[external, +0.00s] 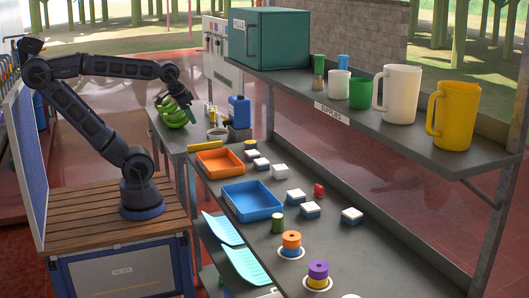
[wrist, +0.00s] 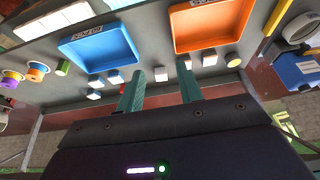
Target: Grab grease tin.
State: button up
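No label marks a grease tin, so I cannot tell for sure which object it is. Two small cylinders look like tins. One is a dark green cylinder (external: 277,223) in front of the blue tray; it also shows at the left of the wrist view (wrist: 62,67). The other is a short yellowish cylinder (external: 250,144) behind the orange tray, also in the wrist view (wrist: 233,60). My gripper (external: 188,114) is raised at the left, away from both. In the wrist view its two teal fingers (wrist: 161,90) stand apart with nothing held between them.
An orange tray (external: 220,154), a blue tray (external: 232,214), several white-topped blocks (external: 352,215) and spools (external: 291,240) are on the bench. A shelf (external: 430,150) with mugs overhangs its right side. Green fruit-like shapes (external: 170,112) and a blue jug (external: 239,112) are near my gripper.

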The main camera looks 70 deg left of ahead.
dwell(0.4)
jog(key=o, duration=1.1)
jog(key=shift+w, duration=0.1)
